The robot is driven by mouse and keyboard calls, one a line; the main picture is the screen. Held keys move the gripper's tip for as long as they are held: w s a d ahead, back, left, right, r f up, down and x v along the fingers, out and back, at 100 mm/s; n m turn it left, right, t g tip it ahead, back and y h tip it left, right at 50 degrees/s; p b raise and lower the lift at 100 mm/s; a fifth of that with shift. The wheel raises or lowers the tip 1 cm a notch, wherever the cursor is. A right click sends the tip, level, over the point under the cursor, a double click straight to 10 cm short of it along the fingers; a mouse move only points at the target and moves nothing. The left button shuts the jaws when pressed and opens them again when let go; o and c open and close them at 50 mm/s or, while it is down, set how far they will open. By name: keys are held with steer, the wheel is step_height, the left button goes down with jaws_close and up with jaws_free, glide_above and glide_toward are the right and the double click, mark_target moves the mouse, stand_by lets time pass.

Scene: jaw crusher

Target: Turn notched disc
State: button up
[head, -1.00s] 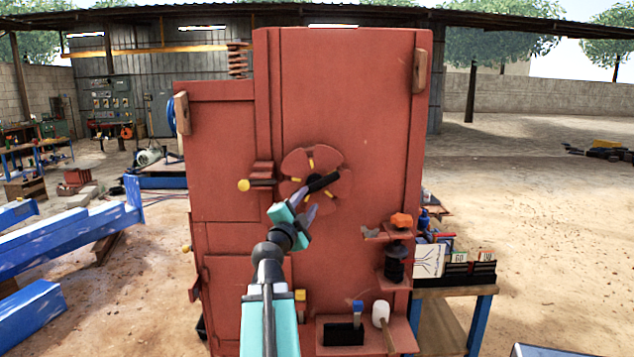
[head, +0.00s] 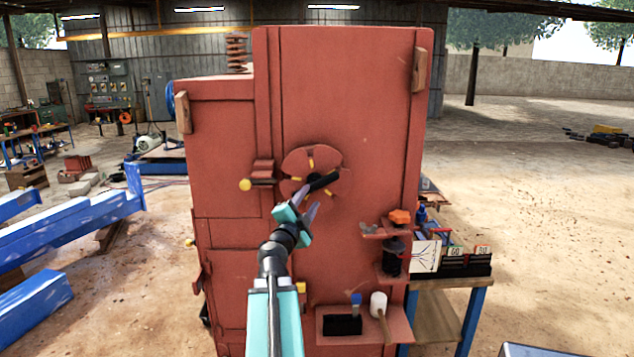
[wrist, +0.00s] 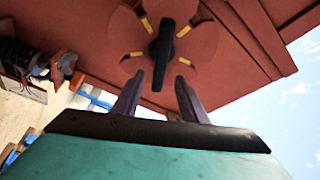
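The notched disc (head: 298,160) is red with yellow marks at its notches, on the front of the tall red crusher housing (head: 360,110). A black bar handle (head: 323,181) sticks out from its middle. In the wrist view the disc (wrist: 120,38) fills the upper middle, with the handle (wrist: 162,50) pointing towards me. My gripper (head: 309,206) is just below and in front of the handle. In the wrist view its two fingers (wrist: 158,82) are apart, and the handle's near end shows in the gap between the tips. I cannot tell whether they touch it.
A yellow-knobbed pin (head: 245,185) in a red bracket sits left of the disc. An orange knob (head: 400,216) and a shelf with a mallet (head: 378,304) are at the lower right. A side table (head: 440,287) stands right of the housing. Blue beams (head: 75,232) lie left.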

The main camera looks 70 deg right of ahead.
mark_target(317, 187)
steer(key=shift+d+r+p, duration=0.15)
steer(key=shift+p, duration=0.35)
steer(key=shift+w+d+r+p, duration=0.1)
steer(key=shift+d+r+p, duration=0.1)
steer(key=shift+d, duration=1.15)
steer(key=shift+s+d+r+p, duration=0.1)
steer(key=shift+d+r, duration=0.1)
steer(key=shift+d, duration=1.15)
steer(key=shift+w+d+r+p, duration=0.1)
steer(key=shift+d+r+p, duration=0.1)
steer(key=shift+d, duration=1.15)
jaws_close()
